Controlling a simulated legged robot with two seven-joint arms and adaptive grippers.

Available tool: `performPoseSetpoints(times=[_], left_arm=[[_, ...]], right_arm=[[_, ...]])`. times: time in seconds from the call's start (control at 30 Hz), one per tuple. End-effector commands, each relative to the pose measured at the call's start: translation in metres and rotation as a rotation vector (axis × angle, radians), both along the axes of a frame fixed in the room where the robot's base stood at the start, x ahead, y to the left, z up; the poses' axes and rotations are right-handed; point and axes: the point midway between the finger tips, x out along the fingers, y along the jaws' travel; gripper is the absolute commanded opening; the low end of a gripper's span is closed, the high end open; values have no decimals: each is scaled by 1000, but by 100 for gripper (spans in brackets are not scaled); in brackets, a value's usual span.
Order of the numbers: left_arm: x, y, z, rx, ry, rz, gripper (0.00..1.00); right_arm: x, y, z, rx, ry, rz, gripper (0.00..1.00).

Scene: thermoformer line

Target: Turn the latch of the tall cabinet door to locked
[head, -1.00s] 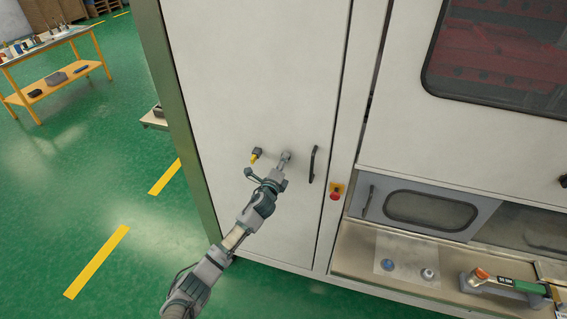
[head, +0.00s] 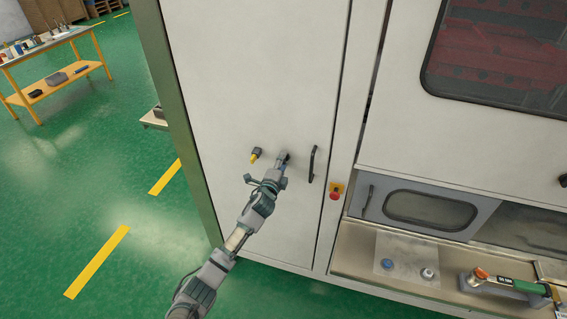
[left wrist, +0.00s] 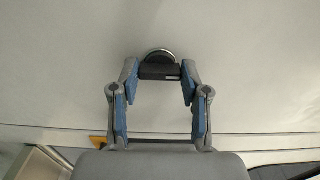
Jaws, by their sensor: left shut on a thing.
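The tall cabinet door (head: 250,70) is a pale, closed panel. My left gripper (head: 284,158) is at the door, left of its black bar handle (head: 313,164). In the left wrist view my left gripper (left wrist: 160,72) has its two blue-padded fingertips on either side of the latch (left wrist: 159,71), a small black grip in front of a round, silver-rimmed base. The fingers are shut on it. In the head view my gripper mostly hides the latch, so its exact angle is unclear. My right gripper is not in view.
A yellow-tipped dark fitting (head: 256,155) sticks out of the door just left of my gripper. A red stop button (head: 335,193) is on the frame to the right. A bench (head: 350,245) with tools lies at lower right.

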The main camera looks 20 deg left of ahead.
Motion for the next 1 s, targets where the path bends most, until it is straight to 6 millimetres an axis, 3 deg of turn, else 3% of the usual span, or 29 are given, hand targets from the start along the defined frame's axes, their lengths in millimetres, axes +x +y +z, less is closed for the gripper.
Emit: performPoseSetpoints(times=[0.13, 0.17, 0.27, 0.67, 0.77, 1.0], left_arm=[[0, 4, -2, -1, 4, 7, 11], [0, 4, -2, -1, 4, 7, 48], [0, 3, -2, 0, 5, 6, 71], [-5, 0, -2, 2, 3, 2, 71], [-18, 0, -2, 2, 3, 1, 71], [-69, 4, -3, 1, 4, 1, 71]], right_arm=[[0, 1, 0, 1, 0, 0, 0], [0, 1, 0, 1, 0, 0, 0], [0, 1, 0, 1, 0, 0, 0], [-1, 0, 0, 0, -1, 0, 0], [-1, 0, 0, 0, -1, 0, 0], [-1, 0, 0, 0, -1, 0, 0]])
